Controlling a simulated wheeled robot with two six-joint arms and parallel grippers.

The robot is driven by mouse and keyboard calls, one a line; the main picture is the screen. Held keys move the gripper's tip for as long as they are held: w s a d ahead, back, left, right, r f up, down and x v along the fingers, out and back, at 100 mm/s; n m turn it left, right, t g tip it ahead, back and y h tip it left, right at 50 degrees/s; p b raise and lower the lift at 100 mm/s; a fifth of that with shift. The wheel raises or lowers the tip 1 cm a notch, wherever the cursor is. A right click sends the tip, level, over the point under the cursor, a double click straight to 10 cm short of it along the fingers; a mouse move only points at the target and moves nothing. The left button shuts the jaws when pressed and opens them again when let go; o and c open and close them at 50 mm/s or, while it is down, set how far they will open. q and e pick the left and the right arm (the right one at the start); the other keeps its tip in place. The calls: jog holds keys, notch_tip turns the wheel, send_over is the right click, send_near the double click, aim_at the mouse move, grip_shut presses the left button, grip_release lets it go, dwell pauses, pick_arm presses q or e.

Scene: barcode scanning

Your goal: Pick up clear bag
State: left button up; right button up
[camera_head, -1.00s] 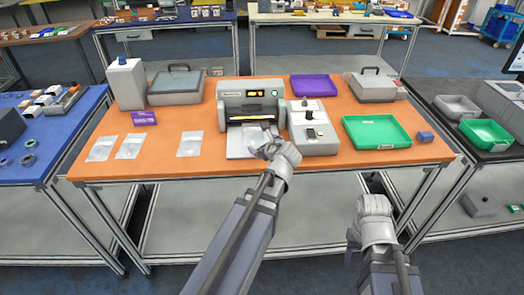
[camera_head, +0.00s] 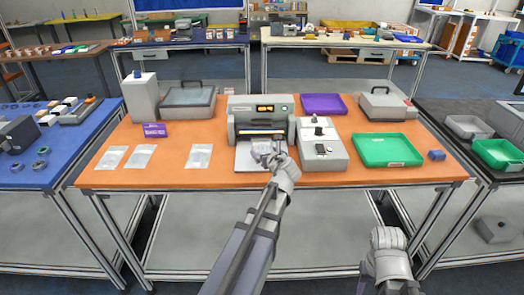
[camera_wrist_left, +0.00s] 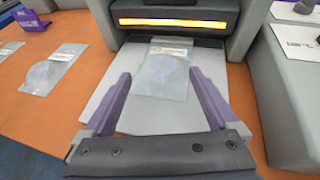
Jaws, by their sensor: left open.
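A clear bag (camera_wrist_left: 165,72) with a pale label strip and a round shape inside lies flat on the light tray of the sealer-like machine (camera_head: 262,122), below its glowing orange slot. My left gripper (camera_head: 268,147) is over this tray in the head view and hides most of the bag there. In the left wrist view the left gripper's (camera_wrist_left: 162,92) purple fingers are open, with the near part of the bag between them. Other clear bags lie on the orange table: one (camera_head: 199,156) left of the machine and two (camera_head: 143,157) farther left. My right gripper (camera_head: 388,240) is in front of the table; its fingers are unclear.
A grey box with a knob and small screen (camera_head: 322,150) stands close right of the machine. A green tray (camera_head: 386,138), a purple tray (camera_head: 323,98) and a blue block (camera_head: 437,155) are to the right. A purple sign (camera_head: 155,130) stands left.

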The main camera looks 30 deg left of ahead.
aim_at(262, 149)
pick_arm(q)
jog(key=b+x, duration=0.1)
jog(key=x, duration=0.3)
jog(key=shift+w+a+f, duration=0.1)
jog(key=shift+w, duration=0.2)
jog(key=shift+c, duration=0.4)
grip_shut()
jog(key=shift+r, duration=0.25)
